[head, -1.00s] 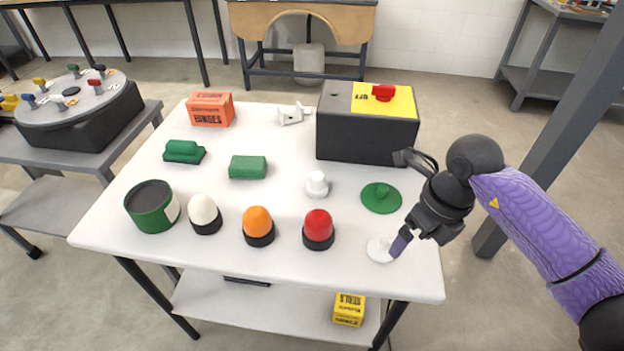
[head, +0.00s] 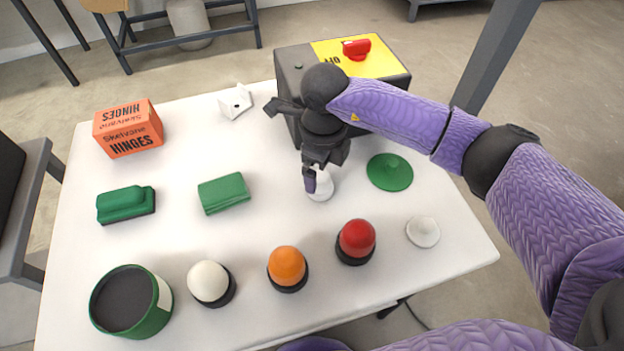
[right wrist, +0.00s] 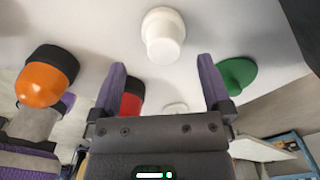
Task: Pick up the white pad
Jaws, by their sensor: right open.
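A flat white disc with a small raised middle (head: 423,231), which looks like the white pad, lies near the table's right front edge. In the right wrist view it shows small and partly hidden behind my gripper (right wrist: 175,107). A taller white round piece with a wide base (head: 321,186) stands farther back and left. My right gripper (head: 311,180) is above this taller piece, partly covering it. In the right wrist view the open, empty fingers (right wrist: 162,66) point toward the taller white piece (right wrist: 163,38), which lies beyond the fingertips.
A green disc (head: 390,172) lies right of my gripper, with a black and yellow switch box (head: 400,82) behind. Red (head: 356,240), orange (head: 287,267) and cream (head: 210,283) domes line the front. Green blocks and an orange box (head: 128,130) are left. The white table (head: 200,160) has gaps between them.

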